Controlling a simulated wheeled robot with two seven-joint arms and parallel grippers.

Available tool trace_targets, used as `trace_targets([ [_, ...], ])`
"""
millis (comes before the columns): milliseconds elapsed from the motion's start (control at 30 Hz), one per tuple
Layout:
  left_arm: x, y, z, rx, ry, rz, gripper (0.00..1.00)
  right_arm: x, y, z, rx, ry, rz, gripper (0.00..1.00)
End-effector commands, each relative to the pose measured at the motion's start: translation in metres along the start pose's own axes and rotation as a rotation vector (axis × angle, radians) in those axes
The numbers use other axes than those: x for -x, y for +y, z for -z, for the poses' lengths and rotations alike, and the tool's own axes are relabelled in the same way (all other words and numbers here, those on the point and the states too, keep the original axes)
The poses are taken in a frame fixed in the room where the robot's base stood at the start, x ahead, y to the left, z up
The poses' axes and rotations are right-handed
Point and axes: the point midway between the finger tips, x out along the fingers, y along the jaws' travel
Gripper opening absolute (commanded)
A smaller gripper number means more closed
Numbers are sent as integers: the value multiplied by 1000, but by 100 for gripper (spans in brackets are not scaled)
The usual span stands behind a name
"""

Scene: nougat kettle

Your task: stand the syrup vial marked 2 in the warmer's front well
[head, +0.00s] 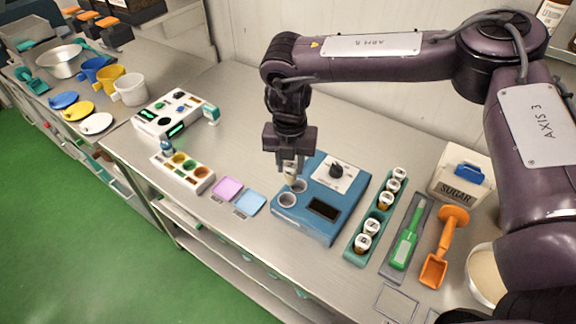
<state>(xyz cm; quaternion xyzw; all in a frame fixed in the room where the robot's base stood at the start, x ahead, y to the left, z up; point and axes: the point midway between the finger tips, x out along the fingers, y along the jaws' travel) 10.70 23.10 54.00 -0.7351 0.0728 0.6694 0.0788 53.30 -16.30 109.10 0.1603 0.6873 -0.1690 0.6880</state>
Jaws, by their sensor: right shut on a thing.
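The blue warmer (318,223) stands on the metal table, with a dial, a dark display and round wells at its left side. The well nearest the table's front edge (287,200) looks empty. Another well (299,186) lies just behind it. My right gripper (289,160) points down above the warmer's left side, shut on a pale-topped vial (290,172). The vial is upright; its mark cannot be read, and I cannot tell whether its bottom is inside a well. My left gripper is not in view.
A teal rack (351,251) with several white-capped vials stands right of the warmer. Beyond it are a green-handled tool (404,246), an orange scoop (441,250) and a sugar box (462,176). Pink (227,188) and light-blue (250,202) squares lie left of the warmer.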

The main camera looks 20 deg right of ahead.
Motion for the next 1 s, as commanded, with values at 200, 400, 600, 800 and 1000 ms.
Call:
trace_targets([
  [200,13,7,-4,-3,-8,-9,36,-14,3,9,427,1,-7,8],
  [400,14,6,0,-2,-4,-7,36,-22,4,12,578,-1,-10,8],
  [600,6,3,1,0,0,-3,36,-32,4,12,590,-2,-10,8],
  [800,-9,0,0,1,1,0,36,-52,4,12,587,-1,-8,8],
  [1000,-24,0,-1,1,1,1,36,-72,5,12,587,-1,-9,8],
])
